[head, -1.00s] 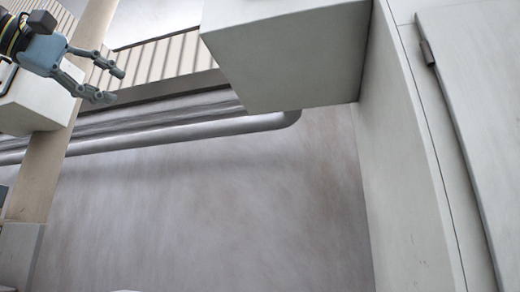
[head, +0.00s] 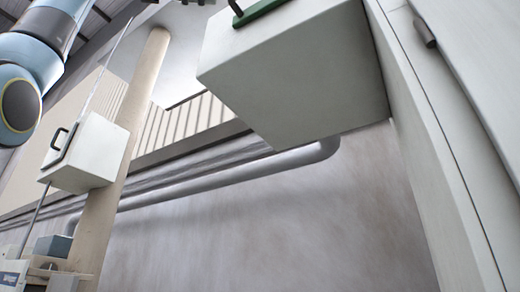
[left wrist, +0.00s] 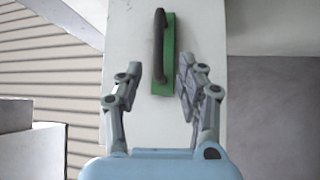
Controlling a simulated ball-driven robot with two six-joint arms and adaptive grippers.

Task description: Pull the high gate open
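A pale box (head: 300,80) sticks out from the machine wall in the head view. A green plate (head: 268,10) with a dark handle is at its top, cut off by the picture edge. In the left wrist view, the green plate (left wrist: 168,78) and its dark upright handle (left wrist: 159,45) are on a pale face ahead. My left gripper (left wrist: 158,75) is open, its fingers spread to either side of the handle's line. The handle shows beyond and between the fingertips, and I cannot tell whether they touch it. My right gripper is not in view.
A second pale box (head: 98,155) with a black handle (head: 58,145) is by a tan post (head: 125,130) on the left. A grey pipe (head: 230,178) runs along the wall below. A tall pale cabinet (head: 430,140) stands on the right.

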